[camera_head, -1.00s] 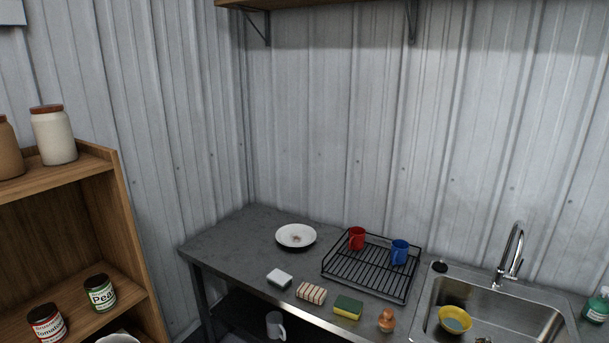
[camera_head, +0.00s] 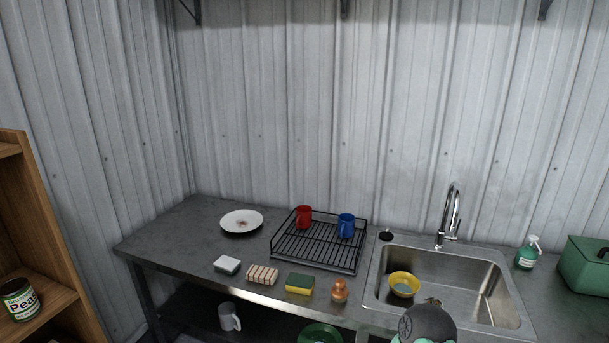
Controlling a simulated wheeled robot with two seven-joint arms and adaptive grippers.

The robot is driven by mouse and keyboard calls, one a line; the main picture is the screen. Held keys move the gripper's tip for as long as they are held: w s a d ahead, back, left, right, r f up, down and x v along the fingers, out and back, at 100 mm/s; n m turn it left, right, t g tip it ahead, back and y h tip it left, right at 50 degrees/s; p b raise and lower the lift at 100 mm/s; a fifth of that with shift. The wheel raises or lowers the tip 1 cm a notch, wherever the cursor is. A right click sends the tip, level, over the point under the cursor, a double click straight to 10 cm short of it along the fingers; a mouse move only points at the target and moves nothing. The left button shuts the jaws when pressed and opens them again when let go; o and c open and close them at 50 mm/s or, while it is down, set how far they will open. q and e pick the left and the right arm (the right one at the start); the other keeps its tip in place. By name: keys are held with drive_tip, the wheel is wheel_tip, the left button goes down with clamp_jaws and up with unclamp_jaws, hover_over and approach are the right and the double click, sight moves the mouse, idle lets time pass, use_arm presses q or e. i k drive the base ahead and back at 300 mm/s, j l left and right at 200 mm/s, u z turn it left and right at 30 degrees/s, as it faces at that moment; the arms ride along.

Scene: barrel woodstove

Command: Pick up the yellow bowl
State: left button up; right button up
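Neither of my grippers is in view. A rounded dark grey part with teal below it rises at the bottom edge, in front of the sink. It may be a part of my arm, but I cannot tell. It hides some of the sink's front rim. A small brownish item (camera_head: 432,300) shows just behind it in the basin.
A faucet (camera_head: 449,218) stands behind the sink. A drying rack (camera_head: 317,246) holds a red mug (camera_head: 303,217) and a blue mug (camera_head: 346,225). A plate (camera_head: 242,221), sponge (camera_head: 300,284) and soap bottle (camera_head: 527,253) stand on the counter. A green box (camera_head: 588,268) is at right.

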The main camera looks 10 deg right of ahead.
sight(402, 284)
drive_tip(key=z, duration=1.4)
drive_tip(key=i+l+u, duration=0.2)
drive_tip(key=i, duration=0.4)
drive_tip(key=i+l+u, duration=0.2)
drive_tip(key=i+l, duration=0.35)
drive_tip(key=i, duration=0.05)
